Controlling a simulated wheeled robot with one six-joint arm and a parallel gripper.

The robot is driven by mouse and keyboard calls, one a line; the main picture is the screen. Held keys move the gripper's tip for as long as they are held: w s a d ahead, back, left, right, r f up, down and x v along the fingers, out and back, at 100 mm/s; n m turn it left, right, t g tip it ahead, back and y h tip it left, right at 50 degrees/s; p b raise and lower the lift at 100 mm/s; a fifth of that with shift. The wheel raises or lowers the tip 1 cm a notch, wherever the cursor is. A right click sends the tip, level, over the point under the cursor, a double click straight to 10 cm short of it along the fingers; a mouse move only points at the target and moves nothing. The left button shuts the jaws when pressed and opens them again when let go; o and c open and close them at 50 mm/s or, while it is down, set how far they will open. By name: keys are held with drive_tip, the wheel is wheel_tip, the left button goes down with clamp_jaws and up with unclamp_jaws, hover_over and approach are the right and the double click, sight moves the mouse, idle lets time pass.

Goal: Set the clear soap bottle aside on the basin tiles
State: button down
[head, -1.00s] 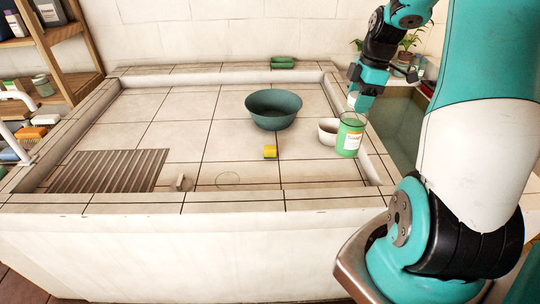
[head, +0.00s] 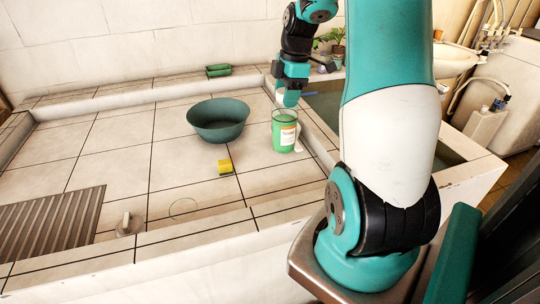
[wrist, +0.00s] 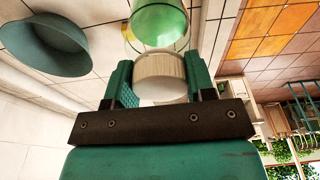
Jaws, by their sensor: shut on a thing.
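The clear soap bottle (head: 285,135) holds green liquid and has a white and orange label. It looks upright over the right part of the basin tiles (head: 180,160), right of the teal bowl. My gripper (head: 291,100) is above it and shut on its top. In the wrist view my gripper (wrist: 155,88) has the pale cap of the bottle (wrist: 158,22) between its two teal fingers. I cannot tell whether the bottle's base touches the tiles.
A teal bowl (head: 217,122) stands left of the bottle. A yellow block (head: 225,167) lies in front of it. A green item (head: 219,71) is on the back ledge. A ribbed grate (head: 48,225) is at the left. Bare tiles lie between grate and bowl.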

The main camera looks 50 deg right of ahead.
sight(284, 143)
wheel_tip(284, 143, down, 16)
drive_tip(key=shift+r+p, duration=0.25)
drive_tip(key=shift+p, duration=0.35)
drive_tip(key=shift+f, duration=0.25)
drive_tip(key=shift+c, duration=2.4)
unclamp_jaws()
drive_tip(key=shift+r, duration=0.1)
